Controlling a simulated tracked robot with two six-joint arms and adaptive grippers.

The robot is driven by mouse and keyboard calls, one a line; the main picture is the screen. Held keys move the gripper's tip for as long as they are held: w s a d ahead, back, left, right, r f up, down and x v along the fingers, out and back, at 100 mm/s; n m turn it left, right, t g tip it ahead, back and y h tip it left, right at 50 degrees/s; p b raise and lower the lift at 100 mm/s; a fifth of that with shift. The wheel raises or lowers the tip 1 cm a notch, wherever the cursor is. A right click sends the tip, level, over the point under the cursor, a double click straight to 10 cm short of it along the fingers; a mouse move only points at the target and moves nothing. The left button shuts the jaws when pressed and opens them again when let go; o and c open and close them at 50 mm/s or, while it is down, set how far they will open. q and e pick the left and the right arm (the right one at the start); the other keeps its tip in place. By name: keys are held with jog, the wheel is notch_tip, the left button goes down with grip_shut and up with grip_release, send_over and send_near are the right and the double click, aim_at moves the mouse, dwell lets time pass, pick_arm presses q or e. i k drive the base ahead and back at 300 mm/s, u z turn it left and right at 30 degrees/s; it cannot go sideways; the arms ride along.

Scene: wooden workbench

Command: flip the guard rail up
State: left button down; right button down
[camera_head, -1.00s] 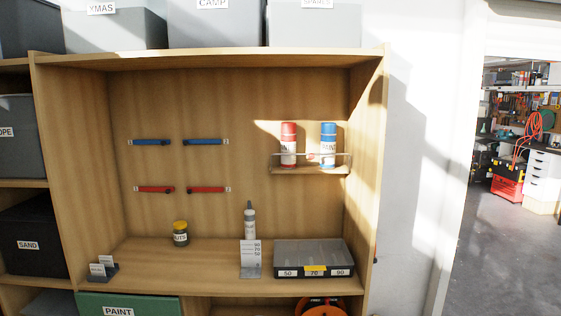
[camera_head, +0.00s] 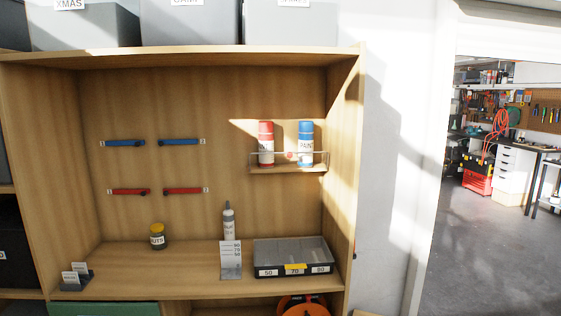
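The guard rail (camera_head: 277,155) is a thin wire rail along the front of a small wooden shelf (camera_head: 288,170) on the right of the cabinet's back panel. A small red part sits near its middle. The rail crosses in front of a red spray can (camera_head: 266,145) and a blue spray can (camera_head: 306,146), which stand upright on the small shelf. Neither of my grippers is in view.
On the bench surface stand a jar (camera_head: 157,237), a bottle (camera_head: 228,222), a numbered card stand (camera_head: 231,262) and a divided tray (camera_head: 293,256). Blue handles (camera_head: 124,143) and red handles (camera_head: 184,190) are on the back panel. A doorway opens at the right.

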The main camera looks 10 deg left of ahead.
aim_at(289, 153)
jog(key=u, duration=0.05)
jog(key=i, duration=1)
jog(key=z, duration=0.05)
